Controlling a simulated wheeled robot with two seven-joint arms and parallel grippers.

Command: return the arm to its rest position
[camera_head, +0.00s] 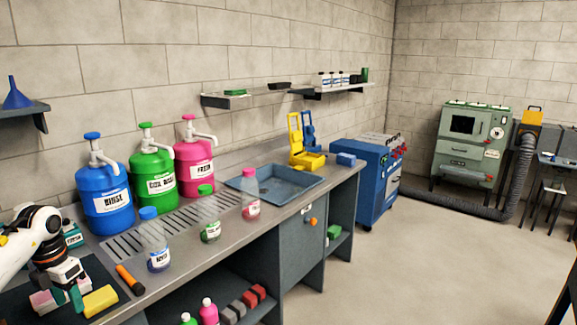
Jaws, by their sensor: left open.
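My left arm (22,240) comes in from the left edge, white with a dark wrist and an orange ring. My left gripper (68,294) points down over the dark mat (98,312) at the near left end of the steel bench. Its teal fingers are apart. A yellow block (100,301) lies just right of the fingers, and a pink-and-white block (44,301) shows beside and behind them. I cannot tell whether the fingers touch either one. My right gripper is not in view.
An orange-and-black tool (130,280) lies right of the mat. Blue (105,203), green (152,182) and pink (194,171) pump jugs stand at the back. Small bottles (156,246) stand along the bench front. Open floor lies right.

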